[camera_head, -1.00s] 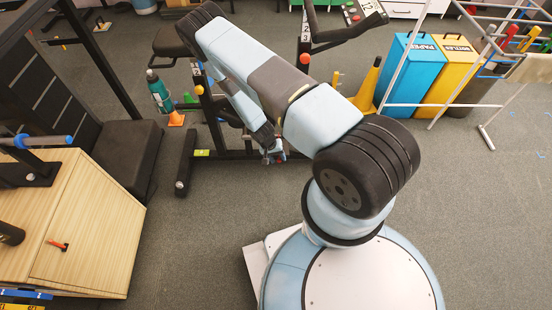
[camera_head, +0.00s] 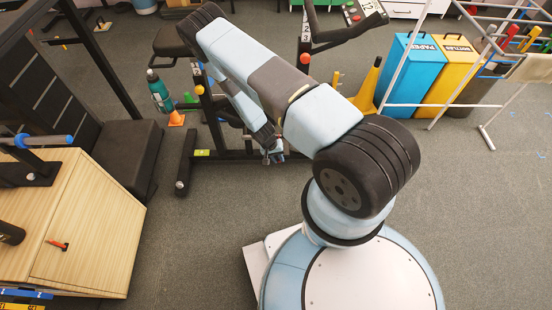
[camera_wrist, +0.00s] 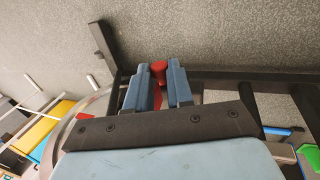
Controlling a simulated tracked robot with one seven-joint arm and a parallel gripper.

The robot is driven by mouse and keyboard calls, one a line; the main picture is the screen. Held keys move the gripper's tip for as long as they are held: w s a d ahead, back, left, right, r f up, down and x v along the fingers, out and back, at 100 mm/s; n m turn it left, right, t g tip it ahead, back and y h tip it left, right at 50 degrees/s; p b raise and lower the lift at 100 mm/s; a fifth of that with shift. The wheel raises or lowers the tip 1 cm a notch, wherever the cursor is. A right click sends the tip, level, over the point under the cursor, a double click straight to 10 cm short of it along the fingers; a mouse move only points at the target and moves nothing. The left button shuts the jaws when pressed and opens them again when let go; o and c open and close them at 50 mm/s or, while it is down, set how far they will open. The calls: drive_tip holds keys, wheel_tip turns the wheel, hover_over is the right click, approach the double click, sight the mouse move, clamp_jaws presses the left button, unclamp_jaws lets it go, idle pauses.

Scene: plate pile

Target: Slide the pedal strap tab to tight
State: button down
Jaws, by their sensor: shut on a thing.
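The red tab (camera_wrist: 159,70) shows in the wrist view between the tips of my gripper (camera_wrist: 158,88). The two blue-grey fingers are shut on it, one on each side. My gripper also shows in the head view (camera_head: 273,152), low beside the exercise bike (camera_head: 240,158). The arm hides much of the bike there. The strap and the pedal cannot be made out clearly in either view.
A dark frame bar (camera_wrist: 250,76) runs behind the fingers in the wrist view. Blue (camera_head: 411,62) and yellow (camera_head: 452,68) bins stand at the right. The carpet in front is clear.

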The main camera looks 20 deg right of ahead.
drive_tip(key=shift+a, duration=0.15)
drive_tip(key=shift+s+a, duration=0.3)
drive_tip(key=shift+s, duration=0.5)
drive_tip(key=shift+s+a, duration=0.3)
drive_tip(key=shift+s, duration=0.5)
drive_tip(key=c, duration=1)
unclamp_jaws()
drive_tip(key=shift+d, duration=0.1)
drive_tip(key=shift+r, duration=0.1)
drive_tip(key=v, duration=1.3)
drive_tip(key=shift+r, duration=0.15)
